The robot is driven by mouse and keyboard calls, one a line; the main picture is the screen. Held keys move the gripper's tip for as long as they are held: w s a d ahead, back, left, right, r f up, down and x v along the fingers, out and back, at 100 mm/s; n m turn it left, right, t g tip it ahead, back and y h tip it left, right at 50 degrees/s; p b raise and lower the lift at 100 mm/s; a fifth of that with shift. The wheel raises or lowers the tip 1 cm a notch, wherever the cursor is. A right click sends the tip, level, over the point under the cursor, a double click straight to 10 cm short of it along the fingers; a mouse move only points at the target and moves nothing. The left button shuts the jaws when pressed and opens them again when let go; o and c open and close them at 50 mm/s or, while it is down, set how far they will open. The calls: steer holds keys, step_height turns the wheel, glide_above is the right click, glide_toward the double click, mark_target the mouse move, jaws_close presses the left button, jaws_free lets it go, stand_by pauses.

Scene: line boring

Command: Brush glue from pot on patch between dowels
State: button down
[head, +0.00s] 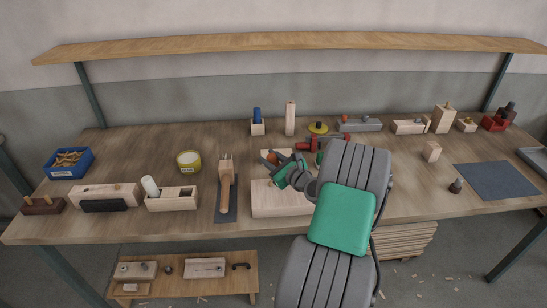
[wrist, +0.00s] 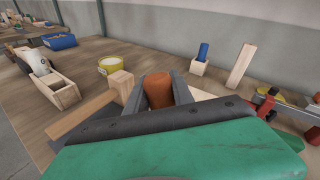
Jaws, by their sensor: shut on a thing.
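The glue pot is a yellow tin with a pale top (head: 189,161), upright on the bench left of my gripper. It also shows in the wrist view (wrist: 108,65). My gripper (head: 270,159) is above the pale board (head: 285,205). It is shut on an orange-brown round handle (wrist: 158,90), seen nearly end-on between the fingers. I take it for the brush; its bristles are hidden. The patch and dowels cannot be made out for certain; my arm and gripper cover part of the pale board.
A wooden tool (head: 226,180) lies on a dark mat between the pot and the board. A wooden box with a white roller (head: 172,200) and a blue bin (head: 69,163) stand further left. Red clamps (head: 320,144) lie behind my gripper. A dark mat (head: 497,180) at right is clear.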

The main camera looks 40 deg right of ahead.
steer(key=shift+w+a, duration=0.25)
steer(key=shift+a, duration=0.15)
steer(key=shift+r, duration=0.1)
steer(key=shift+r+p, duration=0.6)
steer(key=shift+r, duration=0.1)
step_height(320, 180, up, 7)
steer(key=p, duration=0.5)
